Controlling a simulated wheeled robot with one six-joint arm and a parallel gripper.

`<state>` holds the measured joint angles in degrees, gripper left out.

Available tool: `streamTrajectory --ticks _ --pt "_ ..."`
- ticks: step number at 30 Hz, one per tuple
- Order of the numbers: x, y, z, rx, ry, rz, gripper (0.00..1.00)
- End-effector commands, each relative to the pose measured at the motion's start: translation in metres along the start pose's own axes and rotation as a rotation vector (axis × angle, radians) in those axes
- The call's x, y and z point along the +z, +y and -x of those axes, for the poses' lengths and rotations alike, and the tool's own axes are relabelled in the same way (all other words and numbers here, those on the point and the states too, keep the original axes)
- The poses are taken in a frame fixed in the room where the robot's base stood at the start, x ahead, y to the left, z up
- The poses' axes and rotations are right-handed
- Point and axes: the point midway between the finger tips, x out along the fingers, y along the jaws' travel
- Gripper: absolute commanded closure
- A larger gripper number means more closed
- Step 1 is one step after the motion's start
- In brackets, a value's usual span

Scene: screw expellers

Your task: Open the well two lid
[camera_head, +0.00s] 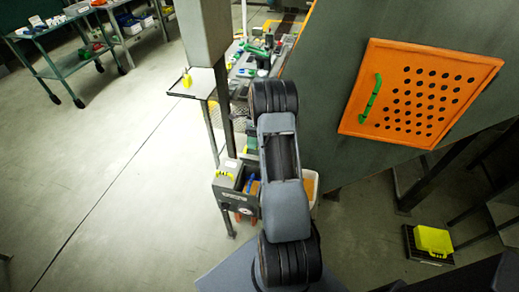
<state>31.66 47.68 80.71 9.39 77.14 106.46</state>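An orange perforated panel (425,92) with a green handle (371,98) along its left side sits closed, flush on a large dark grey sloping housing (345,45). No label shows on it, so I cannot tell whether it is the well two lid. My arm rises from the bottom middle, to the left of the panel and clear of the handle. My gripper does not show; it is out of sight beyond the arm's dark upper joint.
Behind my arm stands a cluttered bench (250,62) with a grey toolbox (238,190) below it. A teal cart (62,62) stands at upper left. The floor at left is clear.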

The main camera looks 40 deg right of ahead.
Motion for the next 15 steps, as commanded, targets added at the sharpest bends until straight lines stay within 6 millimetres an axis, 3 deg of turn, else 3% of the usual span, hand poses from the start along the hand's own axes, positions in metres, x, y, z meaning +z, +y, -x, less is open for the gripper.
streamTrajectory --ticks 9,15 --pt "-0.024 0.069 0.036 -0.003 -0.001 0.000 0.60" --pt "-0.042 0.109 0.035 -0.002 -0.001 0.000 0.60"
